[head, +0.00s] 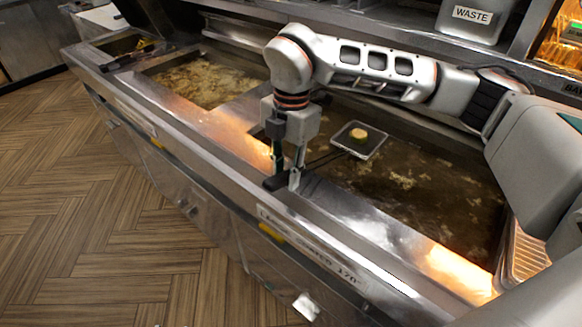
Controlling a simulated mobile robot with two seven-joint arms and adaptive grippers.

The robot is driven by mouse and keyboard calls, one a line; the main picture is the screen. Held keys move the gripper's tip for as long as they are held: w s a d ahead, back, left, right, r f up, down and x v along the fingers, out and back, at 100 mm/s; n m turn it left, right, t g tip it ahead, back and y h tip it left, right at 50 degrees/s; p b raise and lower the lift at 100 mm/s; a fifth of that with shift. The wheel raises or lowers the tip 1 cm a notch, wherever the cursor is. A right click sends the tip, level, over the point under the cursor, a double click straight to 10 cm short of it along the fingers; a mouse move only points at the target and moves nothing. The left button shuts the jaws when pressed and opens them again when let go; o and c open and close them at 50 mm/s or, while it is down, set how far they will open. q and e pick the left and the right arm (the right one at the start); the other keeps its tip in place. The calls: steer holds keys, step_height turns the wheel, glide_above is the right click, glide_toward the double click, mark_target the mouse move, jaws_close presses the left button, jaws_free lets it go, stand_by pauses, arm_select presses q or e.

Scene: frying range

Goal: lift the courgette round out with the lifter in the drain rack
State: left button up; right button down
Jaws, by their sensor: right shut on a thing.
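My right gripper (285,177) is shut on the black handle of the lifter (374,151), above the front edge of the fryer. The lifter's thin shaft runs right from the gripper to a square, flat head. The courgette round (358,133), small and yellowish, sits on that head. The head is over the dark oil of the right vat (430,195); I cannot tell how far above the oil it is. My left gripper is out of view.
A wire rack (526,256) stands at the right end of the vat, partly hidden by my arm. A second vat (210,80) with pale floating bits lies to the left. A WASTE bin (470,20) stands behind. The steel front ledge (350,215) is clear.

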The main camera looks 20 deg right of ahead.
step_height(320, 180, up, 2)
steer(key=shift+p, duration=0.35)
steer(key=shift+r, duration=0.35)
steer(key=shift+a+r+p, duration=0.25)
steer(key=shift+r+p, duration=0.35)
steer(key=shift+r, duration=0.5)
steer(key=shift+s+a+r, duration=0.1)
steer(key=shift+r, duration=0.55)
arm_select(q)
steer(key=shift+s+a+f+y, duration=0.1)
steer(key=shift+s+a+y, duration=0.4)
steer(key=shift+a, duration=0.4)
arm_select(e)
steer(key=shift+s+r, duration=0.1)
steer(key=shift+r, duration=0.5)
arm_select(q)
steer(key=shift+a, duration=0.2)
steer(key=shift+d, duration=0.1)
arm_select(e)
steer(key=shift+a, duration=0.1)
